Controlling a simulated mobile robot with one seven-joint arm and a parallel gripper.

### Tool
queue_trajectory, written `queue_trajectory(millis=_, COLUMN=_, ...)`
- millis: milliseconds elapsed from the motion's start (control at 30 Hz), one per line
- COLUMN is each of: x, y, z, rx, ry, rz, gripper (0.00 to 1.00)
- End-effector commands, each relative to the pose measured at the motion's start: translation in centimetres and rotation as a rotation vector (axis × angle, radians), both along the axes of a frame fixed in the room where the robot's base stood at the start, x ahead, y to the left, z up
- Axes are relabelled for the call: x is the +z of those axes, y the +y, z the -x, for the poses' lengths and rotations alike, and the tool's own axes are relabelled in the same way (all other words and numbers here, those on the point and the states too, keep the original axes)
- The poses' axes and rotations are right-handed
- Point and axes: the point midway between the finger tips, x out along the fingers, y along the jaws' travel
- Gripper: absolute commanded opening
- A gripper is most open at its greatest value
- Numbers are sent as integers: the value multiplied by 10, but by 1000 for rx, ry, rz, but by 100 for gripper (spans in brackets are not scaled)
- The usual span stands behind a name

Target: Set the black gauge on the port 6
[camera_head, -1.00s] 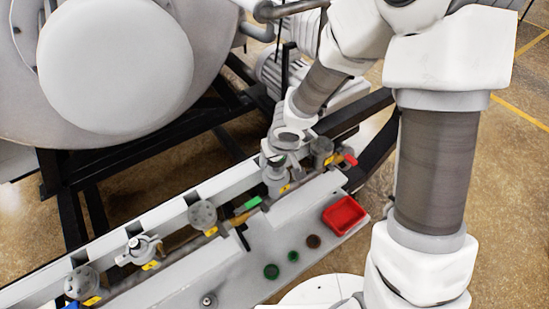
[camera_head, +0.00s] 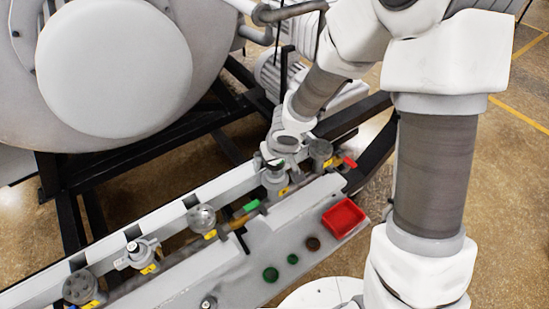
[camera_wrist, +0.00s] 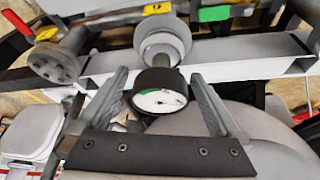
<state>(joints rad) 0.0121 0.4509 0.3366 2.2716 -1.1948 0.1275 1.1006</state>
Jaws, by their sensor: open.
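The black gauge (camera_wrist: 160,92) shows in the wrist view, with a black round housing and a white dial with a green arc. It is between the two fingers of my gripper (camera_wrist: 159,76), which are open with a gap on each side. A grey round port (camera_wrist: 162,42) with a yellow tag is directly behind the gauge. The gauge appears in line with it, but I cannot tell whether it is fully seated. In the head view my gripper (camera_head: 272,162) is over the second port from the right (camera_head: 275,180). Port numbers are unreadable.
Other ports line the rail, including a bare flange (camera_head: 201,217) and a clamped one (camera_head: 138,252). Green (camera_head: 247,207) and red (camera_head: 348,162) valve handles flank the gripper's port. A red tray (camera_head: 343,218) and small round caps lie on the shelf.

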Motion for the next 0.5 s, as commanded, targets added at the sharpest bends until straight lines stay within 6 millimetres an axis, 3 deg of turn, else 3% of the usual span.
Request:
queue_trajectory(millis=167, x=17, y=-2, z=5, rx=-2, ry=-1, rz=0, gripper=100)
queue_trajectory(millis=500, x=81, y=-11, z=28, rx=-4, ry=-2, rz=0, gripper=100)
